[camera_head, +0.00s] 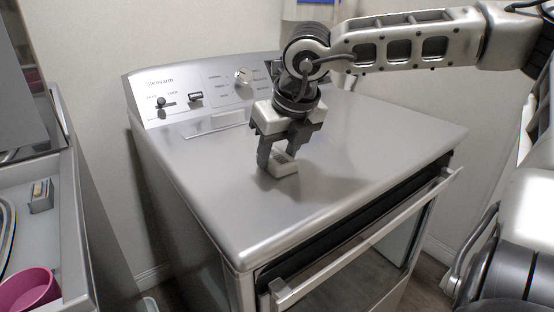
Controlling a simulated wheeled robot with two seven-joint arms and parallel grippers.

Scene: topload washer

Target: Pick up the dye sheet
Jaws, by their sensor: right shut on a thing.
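My right gripper (278,160) points down at the middle of the metal top of the machine (370,135). Its dark fingers are around a small pale, block-like thing, which I take to be the dye sheet (287,167). The gripper is shut on it. The fingers hide part of it, and its details are too small to make out. It is at or just above the machine's top; I cannot tell whether it touches. My left gripper is not in view.
A control panel (215,92) with knobs rises along the machine's back edge. A front door handle (370,240) sticks out below the top. At the left, a grey unit holds a pink cup (26,290) and a small box (41,196). The rest of the top is clear.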

